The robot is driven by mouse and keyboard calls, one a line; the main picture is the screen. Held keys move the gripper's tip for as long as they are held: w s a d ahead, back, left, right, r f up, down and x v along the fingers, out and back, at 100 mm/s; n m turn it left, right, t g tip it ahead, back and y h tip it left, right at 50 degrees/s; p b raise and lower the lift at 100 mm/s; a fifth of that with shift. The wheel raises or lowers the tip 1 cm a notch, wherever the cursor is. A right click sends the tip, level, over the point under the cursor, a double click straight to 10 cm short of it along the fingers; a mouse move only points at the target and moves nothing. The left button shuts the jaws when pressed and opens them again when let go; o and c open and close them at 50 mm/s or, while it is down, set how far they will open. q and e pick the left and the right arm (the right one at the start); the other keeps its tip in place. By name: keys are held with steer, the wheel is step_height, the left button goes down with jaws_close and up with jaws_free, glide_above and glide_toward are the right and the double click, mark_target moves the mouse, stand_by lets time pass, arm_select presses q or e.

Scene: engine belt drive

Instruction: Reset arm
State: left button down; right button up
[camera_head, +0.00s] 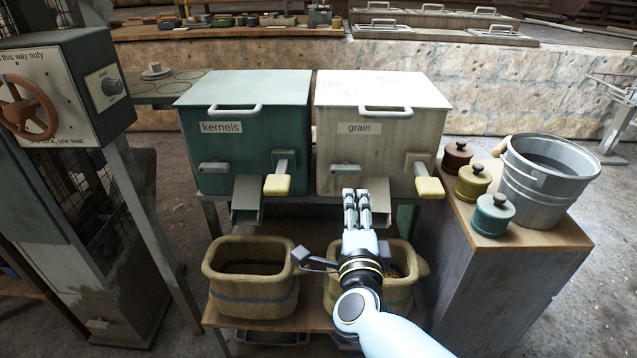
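My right arm comes in from the bottom right, and its gripper (357,208) points away from me in front of the grain dispenser (348,160). Its pale fingers lie side by side, and I cannot tell whether they are open or shut. No held object is visible. The gripper overlaps the area below the grain dispenser's front and partly hides its chute. My forearm and wrist cover part of the right-hand bin (398,295), which has some grain-like contents. My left gripper is not in view.
A teal kernels dispenser (235,155) stands left of the grain one, above an open bin (253,300). Lidded jars (473,182) and a metal bucket (540,190) stand on the right-hand stand. A cabinet with a wheel (30,107) is at left.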

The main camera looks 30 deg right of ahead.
steer(key=s+a+f+n+g+y, duration=0.15)
steer(key=s+f+n+y, duration=0.25)
steer(key=s+f+n, duration=0.65)
steer(key=s+f+n+g+y, duration=0.3)
steer(key=s+f, duration=0.5)
steer(key=f, duration=0.7)
steer(key=s+f+n+g, duration=0.3)
steer(key=s+f, duration=0.1)
steer(key=s, duration=0.5)
steer(key=s+d+f+n+g, duration=0.1)
steer(key=s+f+n+g, duration=0.3)
steer(key=s, duration=0.6)
steer(key=s+f+n+g+y, duration=0.1)
steer(key=s+f+n+g, duration=0.2)
steer(key=s, duration=0.7)
steer(key=shift+s+d+f+n, duration=0.25)
steer(key=shift+f+n, duration=0.2)
steer(key=shift+n, duration=0.1)
steer(key=shift+g, duration=0.25)
